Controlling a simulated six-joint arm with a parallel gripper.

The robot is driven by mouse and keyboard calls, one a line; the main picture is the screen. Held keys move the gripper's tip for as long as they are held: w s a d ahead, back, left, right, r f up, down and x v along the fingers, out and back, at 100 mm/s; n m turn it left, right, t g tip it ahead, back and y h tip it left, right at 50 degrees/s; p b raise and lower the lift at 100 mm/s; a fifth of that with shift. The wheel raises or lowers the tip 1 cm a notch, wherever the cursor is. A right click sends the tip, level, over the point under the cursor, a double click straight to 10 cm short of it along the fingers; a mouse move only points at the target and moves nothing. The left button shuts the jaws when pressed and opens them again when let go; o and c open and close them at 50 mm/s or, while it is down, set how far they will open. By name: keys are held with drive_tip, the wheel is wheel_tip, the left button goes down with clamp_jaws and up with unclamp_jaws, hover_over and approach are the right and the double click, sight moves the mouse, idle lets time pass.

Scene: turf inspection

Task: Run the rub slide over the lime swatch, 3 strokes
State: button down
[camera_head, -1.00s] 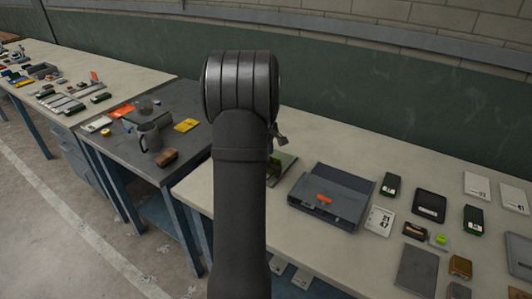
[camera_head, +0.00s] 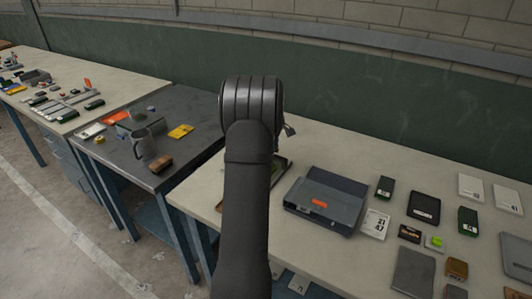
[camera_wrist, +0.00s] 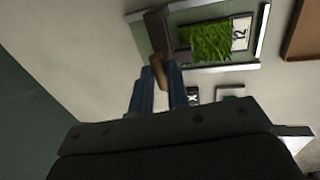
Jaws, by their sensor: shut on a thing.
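The lime swatch (camera_wrist: 209,42) is a bright green grassy patch in a pale-edged tray (camera_wrist: 255,42), with a white number card (camera_wrist: 241,33) at its right side, in the wrist view. My gripper (camera_wrist: 160,85) shows its blue fingers shut on the rub slide (camera_wrist: 160,32), a dark brown-grey block with a brown part between the fingers. The slide is at the swatch's left edge; I cannot tell whether it touches the turf. In the head view my arm hides the slide and most of the tray; only a small part of the tray (camera_head: 281,167) shows.
A grey case with an orange latch (camera_head: 322,203) stands right of the tray on the pale bench. Cards, dark blocks and a small lime piece (camera_head: 435,242) lie farther right. A dark table with a mug (camera_head: 147,145) is at left. A brown tray (camera_wrist: 305,32) edges the wrist view.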

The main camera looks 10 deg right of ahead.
drive_tip(key=shift+w+d, duration=1.25)
drive_tip(key=shift+w, duration=0.1)
drive_tip(key=shift+r, duration=0.1)
drive_tip(key=c, duration=1.4)
unclamp_jaws()
drive_tip(key=shift+w+d, duration=0.1)
drive_tip(key=s+r, duration=0.1)
drive_tip(key=r, duration=0.4)
drive_tip(key=a+r, duration=0.1)
drive_tip(key=r, duration=0.5)
drive_tip(key=s+a+r, duration=0.1)
drive_tip(key=r, duration=0.5)
drive_tip(key=shift+s+a, duration=0.25)
drive_tip(key=shift+s, duration=0.05)
drive_tip(key=f, duration=0.5)
drive_tip(key=w+d+f, duration=0.1)
drive_tip(key=f, duration=0.5)
drive_tip(key=w+d+f, duration=0.1)
drive_tip(key=f, duration=0.5)
drive_tip(key=shift+w+d+f, duration=0.15)
